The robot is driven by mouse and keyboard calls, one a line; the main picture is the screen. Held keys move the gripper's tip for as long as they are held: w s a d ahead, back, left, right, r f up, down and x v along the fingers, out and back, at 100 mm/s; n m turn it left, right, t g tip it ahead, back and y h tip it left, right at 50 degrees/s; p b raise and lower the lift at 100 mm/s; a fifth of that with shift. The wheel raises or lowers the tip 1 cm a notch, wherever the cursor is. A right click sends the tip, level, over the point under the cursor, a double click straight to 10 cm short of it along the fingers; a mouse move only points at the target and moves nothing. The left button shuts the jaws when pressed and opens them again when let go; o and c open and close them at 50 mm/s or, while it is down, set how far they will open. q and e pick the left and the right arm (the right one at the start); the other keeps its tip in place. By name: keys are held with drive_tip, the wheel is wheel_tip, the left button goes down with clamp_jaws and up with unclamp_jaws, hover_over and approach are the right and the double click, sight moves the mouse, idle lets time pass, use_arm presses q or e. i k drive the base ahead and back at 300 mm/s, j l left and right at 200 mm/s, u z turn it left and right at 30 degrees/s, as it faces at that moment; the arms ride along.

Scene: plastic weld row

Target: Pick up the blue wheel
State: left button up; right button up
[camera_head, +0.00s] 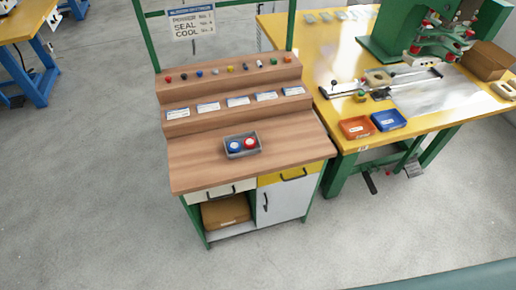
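A small round blue piece (235,147), which looks like the blue wheel, lies in a grey tray (243,155) on the wooden worktop (200,170). A round red piece (250,143) lies beside it on the right in the same tray. Both show pale centres; finer detail is too small to tell. Neither of my grippers is in view.
Stepped shelves behind the tray hold white cards (238,101) and several small coloured knobs (231,68). Right, a yellow table (345,140) carries an orange bin (356,128), a blue bin (389,120) and a green machine (400,35). The floor (110,200) in front is clear.

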sight(234, 146)
drive_tip(key=z, duration=2.3)
drive_tip(key=k+j+z, duration=0.35)
drive_tip(key=j, duration=0.3)
drive_tip(key=k+j+z, duration=0.75)
drive_tip(key=k+j, duration=0.25)
